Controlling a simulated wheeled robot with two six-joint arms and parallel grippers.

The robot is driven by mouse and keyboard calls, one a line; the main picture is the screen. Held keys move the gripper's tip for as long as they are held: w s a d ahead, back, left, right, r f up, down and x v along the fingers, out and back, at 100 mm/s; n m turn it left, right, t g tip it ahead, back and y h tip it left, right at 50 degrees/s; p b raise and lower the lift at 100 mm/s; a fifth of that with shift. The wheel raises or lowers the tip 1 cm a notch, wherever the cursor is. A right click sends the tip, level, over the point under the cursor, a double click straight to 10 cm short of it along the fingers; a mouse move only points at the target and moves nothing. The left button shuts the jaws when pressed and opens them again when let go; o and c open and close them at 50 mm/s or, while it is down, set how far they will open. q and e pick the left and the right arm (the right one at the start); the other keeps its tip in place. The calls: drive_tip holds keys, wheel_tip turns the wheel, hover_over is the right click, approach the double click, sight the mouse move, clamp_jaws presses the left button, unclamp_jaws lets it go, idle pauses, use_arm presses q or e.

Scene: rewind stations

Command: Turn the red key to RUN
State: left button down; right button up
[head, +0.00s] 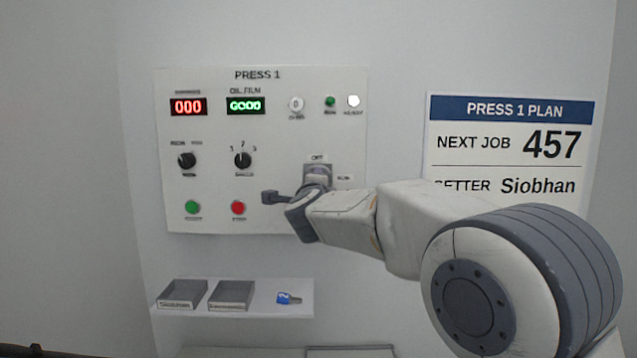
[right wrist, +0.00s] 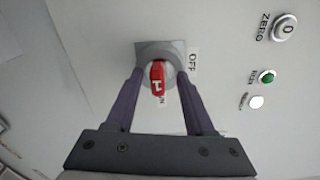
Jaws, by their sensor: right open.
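The red key (right wrist: 157,78) sits in the grey key switch (right wrist: 173,50) on the panel, with a white 1 on its head. In the right wrist view, the OFF label (right wrist: 193,62) is right of it and part of the RUN label shows below it. In the head view my right gripper (head: 290,196) is in front of the switch (head: 318,170) and hides the key. My right gripper (right wrist: 160,80) is open, with one finger on each side of the key; I cannot tell whether they touch it. My left gripper is out of view.
The PRESS 1 panel (head: 270,130) has displays, black knobs, a green button (head: 192,207) and a red button (head: 238,207). Below, a shelf (head: 235,312) holds two grey trays (head: 180,293) and a blue key (head: 288,298). A plan sign (head: 510,108) hangs right.

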drive_tip(key=s+b, duration=0.3)
drive_tip(key=s, duration=0.7)
drive_tip(key=s+d+f+n+g+y, duration=0.15)
drive_tip(key=d+f+n+g, duration=0.35)
drive_tip(key=f, duration=0.6)
drive_tip(key=s+d+f+n+g+y, duration=0.1)
drive_tip(key=s+d+f+n+g, duration=0.1)
drive_tip(key=f+n, duration=0.75)
drive_tip(key=s+d+f+n+g+h, duration=0.1)
drive_tip(key=s+d+f+n+g, duration=0.25)
drive_tip(key=s+d+f, duration=0.45)
drive_tip(key=s+d+f+n+g+h, duration=0.15)
drive_tip(key=s+d+f+g, duration=0.3)
drive_tip(key=s+f, duration=0.7)
drive_tip(key=s+a+r+n+g, duration=0.1)
drive_tip(key=s+a+r+n, duration=0.2)
drive_tip(key=s+a, duration=0.4)
drive_tip(key=s+a+r+n+g+y, duration=0.1)
drive_tip(key=s+a+r+n+g, duration=0.1)
drive_tip(key=s+a, duration=0.5)
drive_tip(key=r+n, duration=0.1)
drive_tip(key=n, duration=0.1)
drive_tip(key=shift+s+a+r+n, duration=0.15)
drive_tip(key=shift+a+r+n, duration=0.05)
drive_tip(key=shift+n, duration=0.15)
